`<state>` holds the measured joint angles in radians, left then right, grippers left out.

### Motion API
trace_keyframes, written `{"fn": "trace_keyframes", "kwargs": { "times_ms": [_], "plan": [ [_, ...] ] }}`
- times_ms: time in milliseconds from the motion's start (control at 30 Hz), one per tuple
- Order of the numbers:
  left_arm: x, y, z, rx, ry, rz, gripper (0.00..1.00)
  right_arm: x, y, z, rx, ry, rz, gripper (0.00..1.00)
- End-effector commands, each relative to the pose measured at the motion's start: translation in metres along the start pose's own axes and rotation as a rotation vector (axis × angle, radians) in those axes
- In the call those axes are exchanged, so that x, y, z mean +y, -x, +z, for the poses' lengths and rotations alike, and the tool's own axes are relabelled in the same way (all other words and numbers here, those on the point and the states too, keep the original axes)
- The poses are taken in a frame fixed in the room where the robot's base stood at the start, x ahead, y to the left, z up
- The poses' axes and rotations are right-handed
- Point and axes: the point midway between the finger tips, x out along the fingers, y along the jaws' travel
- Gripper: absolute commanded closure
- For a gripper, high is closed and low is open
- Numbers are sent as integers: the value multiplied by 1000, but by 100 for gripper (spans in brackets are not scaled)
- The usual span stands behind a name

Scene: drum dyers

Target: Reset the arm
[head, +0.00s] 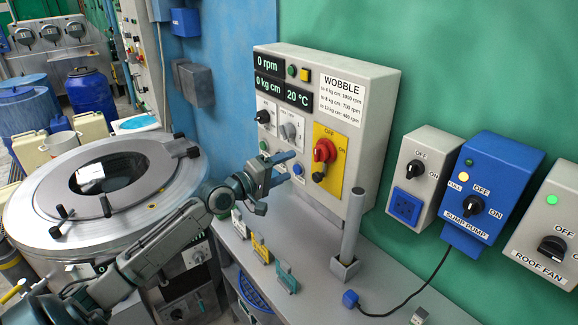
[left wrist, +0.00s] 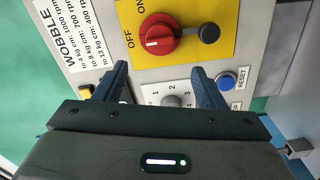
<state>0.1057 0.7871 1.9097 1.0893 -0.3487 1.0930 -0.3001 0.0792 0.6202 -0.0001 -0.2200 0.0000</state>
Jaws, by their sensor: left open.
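My left arm (head: 165,240) reaches from the lower left across the front of the drum machine. My left gripper (head: 284,168) is open in front of the lower part of the grey control box (head: 375,100). In the left wrist view its two dark fingers (left wrist: 160,82) point at the panel and hold nothing. A numbered grey dial (left wrist: 174,101) shows between and beyond them. A red rotary switch (left wrist: 160,40) on a yellow plate lies ahead, with a blue RESET button (left wrist: 227,80) to the right. I cannot tell whether the fingers touch the panel. My right gripper is not in view.
The round drum machine (head: 40,215) stands at left with its lid ring. A grey post (head: 353,225) rises from the bench (head: 400,290). A switch box (head: 413,175), blue sump pump box (head: 490,190) and roof fan box (head: 550,225) hang at right. A black cable crosses the bench.

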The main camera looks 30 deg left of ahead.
Motion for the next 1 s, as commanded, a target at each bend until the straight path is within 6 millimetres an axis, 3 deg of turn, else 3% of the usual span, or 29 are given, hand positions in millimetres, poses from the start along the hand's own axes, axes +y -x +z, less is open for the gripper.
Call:
{"fn": "trace_keyframes", "kwargs": {
  "times_ms": [267,367,467,567,700,800,1000],
  "plan": [
    [-3,0,3,-4,-6,-6,36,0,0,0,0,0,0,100],
    [-19,4,22,-30,-50,-48,36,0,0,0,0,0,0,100],
    [-50,15,64,-90,-160,-140,36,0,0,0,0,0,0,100],
    [-92,40,121,-182,-328,-271,36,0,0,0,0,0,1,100],
    [-145,94,194,-337,-590,-476,36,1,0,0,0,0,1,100],
    [-168,136,228,-440,-739,-606,36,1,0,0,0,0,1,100],
    [-188,204,264,-603,-913,-799,36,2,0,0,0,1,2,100]
  ]
}}
